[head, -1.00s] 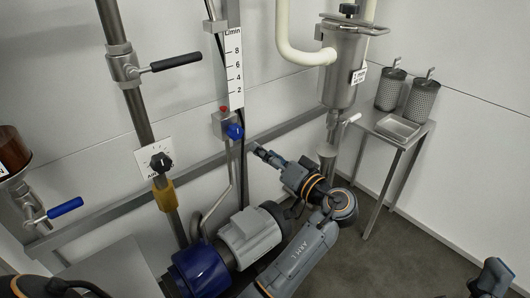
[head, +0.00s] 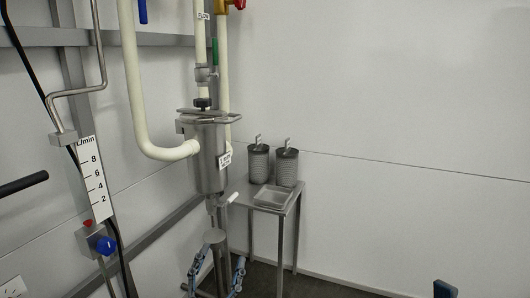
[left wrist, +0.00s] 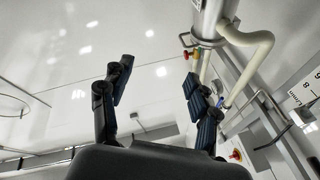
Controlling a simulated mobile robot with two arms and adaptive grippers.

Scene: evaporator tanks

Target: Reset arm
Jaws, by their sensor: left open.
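My left gripper (head: 218,262) is low in the head view, below the steel strainer housing (head: 207,155). Its two dark blue fingers stand apart on either side of a grey steel post. The left wrist view shows the same gripper (left wrist: 158,85) open, with nothing between its fingers. The lower part of the left arm is out of the head view. A small dark blue part of mine (head: 445,290) shows at the bottom right edge, mostly cut off; its jaw state is not visible.
A small steel table (head: 284,210) at the back carries two perforated strainer baskets (head: 259,163) and a shallow tray (head: 273,196). A flow scale (head: 93,180) and a blue knob (head: 106,245) are at left. The right wall is bare.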

